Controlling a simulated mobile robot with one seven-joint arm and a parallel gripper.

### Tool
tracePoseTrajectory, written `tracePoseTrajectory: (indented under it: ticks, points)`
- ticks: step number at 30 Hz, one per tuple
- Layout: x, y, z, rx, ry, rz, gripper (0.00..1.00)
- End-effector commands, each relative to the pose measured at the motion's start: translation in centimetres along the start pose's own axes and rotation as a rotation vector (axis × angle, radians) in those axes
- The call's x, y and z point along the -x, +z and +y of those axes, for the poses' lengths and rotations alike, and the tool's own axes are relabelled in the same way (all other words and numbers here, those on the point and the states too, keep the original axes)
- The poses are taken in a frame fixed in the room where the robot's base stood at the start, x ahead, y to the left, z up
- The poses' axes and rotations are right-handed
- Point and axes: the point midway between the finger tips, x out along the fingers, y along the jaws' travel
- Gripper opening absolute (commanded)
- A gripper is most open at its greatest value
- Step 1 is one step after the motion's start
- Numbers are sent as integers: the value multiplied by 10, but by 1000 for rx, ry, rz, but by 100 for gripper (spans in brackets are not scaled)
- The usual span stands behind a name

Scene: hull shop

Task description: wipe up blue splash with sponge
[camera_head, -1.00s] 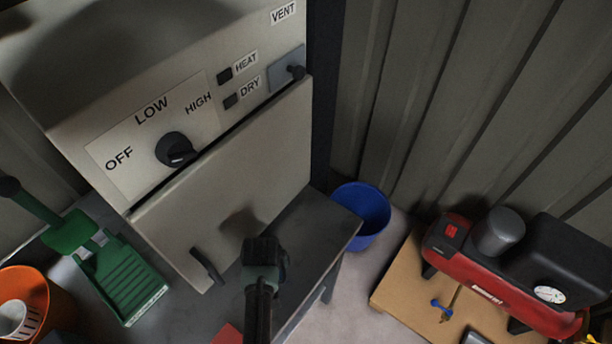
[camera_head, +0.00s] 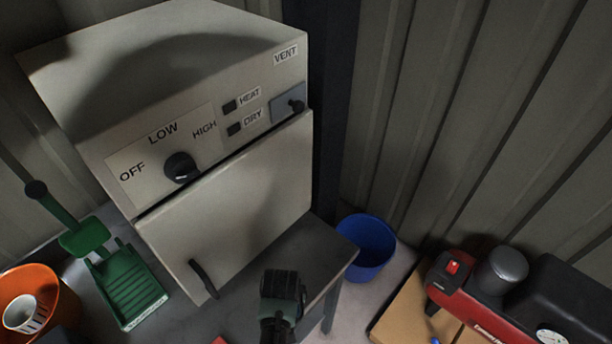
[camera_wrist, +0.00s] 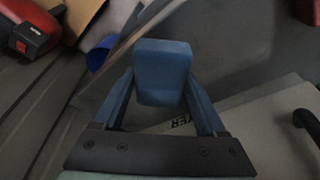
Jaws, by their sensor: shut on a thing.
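My gripper (camera_wrist: 160,88) is shut on a rounded blue block (camera_wrist: 163,62), which looks to be the sponge, held between its two fingers in the wrist view. In the head view my gripper (camera_head: 282,290) is over the grey bench (camera_head: 310,245), in front of the cabinet, and what it holds is hard to make out there. I see no blue splash in either view.
A beige cabinet (camera_head: 235,190) with a knob and door handle stands on the bench. A green dustpan (camera_head: 127,287) and orange bucket (camera_head: 50,300) are at left. A blue bucket (camera_head: 368,248) and red compressor (camera_head: 470,310) are at right.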

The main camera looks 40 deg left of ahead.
Motion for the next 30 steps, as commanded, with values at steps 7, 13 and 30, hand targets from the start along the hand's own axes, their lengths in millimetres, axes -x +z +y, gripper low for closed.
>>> tracePoseTrajectory:
  ticks: [7,13,30]
  points:
    - [26,-13,3,-3,1,3,22]
    - [42,-21,4,-5,1,3,22]
    - [47,-24,5,-5,1,3,22]
